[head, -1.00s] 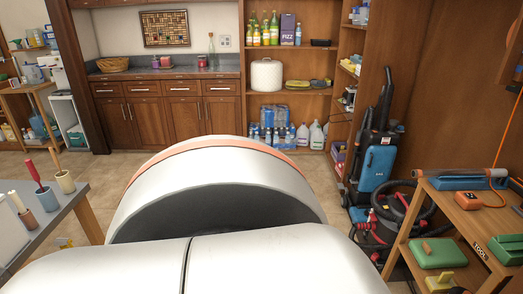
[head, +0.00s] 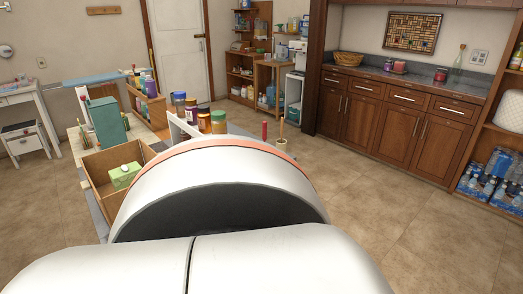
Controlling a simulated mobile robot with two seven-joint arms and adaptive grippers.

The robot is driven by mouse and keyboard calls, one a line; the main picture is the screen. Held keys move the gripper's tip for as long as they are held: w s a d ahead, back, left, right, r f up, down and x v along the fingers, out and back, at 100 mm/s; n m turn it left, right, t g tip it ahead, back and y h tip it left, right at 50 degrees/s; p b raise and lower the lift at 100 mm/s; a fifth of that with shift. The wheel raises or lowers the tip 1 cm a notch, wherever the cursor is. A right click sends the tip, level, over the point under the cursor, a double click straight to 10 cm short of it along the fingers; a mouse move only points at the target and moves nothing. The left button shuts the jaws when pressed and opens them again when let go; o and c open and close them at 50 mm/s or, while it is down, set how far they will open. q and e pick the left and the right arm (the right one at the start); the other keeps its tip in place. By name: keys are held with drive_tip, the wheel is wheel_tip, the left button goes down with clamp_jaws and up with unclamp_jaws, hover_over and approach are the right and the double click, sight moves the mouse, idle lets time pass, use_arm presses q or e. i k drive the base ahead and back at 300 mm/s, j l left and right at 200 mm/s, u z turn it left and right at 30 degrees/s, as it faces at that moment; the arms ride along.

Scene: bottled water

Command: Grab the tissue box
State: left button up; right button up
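A small green box (head: 123,175) with a pale tuft on top, which looks like the tissue box, sits inside an open wooden box (head: 97,165) at the left. The wooden box stands on a table, partly hidden behind my own white body. Neither of my grippers shows in the head view.
Several jars (head: 191,110) stand beside a teal box (head: 107,122) on the table. A white desk (head: 30,95) is at the far left. Wooden cabinets (head: 390,120) line the back right. Tiled floor (head: 370,215) is open at the right.

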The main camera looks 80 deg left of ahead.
sight(122, 178)
drive_tip(key=u, duration=3.6)
